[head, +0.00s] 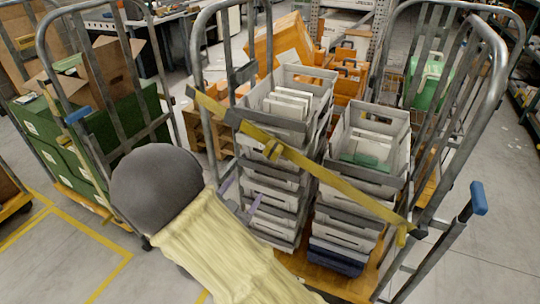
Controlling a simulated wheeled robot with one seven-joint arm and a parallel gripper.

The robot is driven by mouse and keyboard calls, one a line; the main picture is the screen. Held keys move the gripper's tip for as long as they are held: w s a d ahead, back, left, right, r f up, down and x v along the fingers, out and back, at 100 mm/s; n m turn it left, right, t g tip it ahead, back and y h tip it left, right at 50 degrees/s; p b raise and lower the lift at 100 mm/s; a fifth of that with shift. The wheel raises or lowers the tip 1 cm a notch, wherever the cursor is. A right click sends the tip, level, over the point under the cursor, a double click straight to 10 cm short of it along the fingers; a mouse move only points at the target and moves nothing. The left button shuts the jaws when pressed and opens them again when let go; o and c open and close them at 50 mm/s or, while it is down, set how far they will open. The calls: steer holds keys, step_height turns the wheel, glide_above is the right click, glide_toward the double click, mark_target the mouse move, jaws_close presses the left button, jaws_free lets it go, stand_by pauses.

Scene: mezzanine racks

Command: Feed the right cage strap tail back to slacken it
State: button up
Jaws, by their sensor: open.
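The right cage (208,62) is a grey tubular frame holding stacked grey crates. A yellow strap (340,182) runs slanting across its front, from the left post down to the right post. My gripper (239,196) shows as two pale purple fingers, open, below the strap and in front of the left stack. It appears apart from the strap. My arm hides the gripper's body.
A left cage (117,75) holds green crates (60,140) and cardboard boxes. Orange bins (348,68) stand behind the right cage. A blue-tipped handle (479,198) sticks up at the right. Grey floor is clear at the far right and lower left, with yellow lines at left.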

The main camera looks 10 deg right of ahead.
mark_target(270, 154)
steer(key=p+x, duration=0.3)
steer(key=x, duration=1.4)
steer(key=shift+w+d+f, duration=0.1)
steer(key=c, duration=1.4)
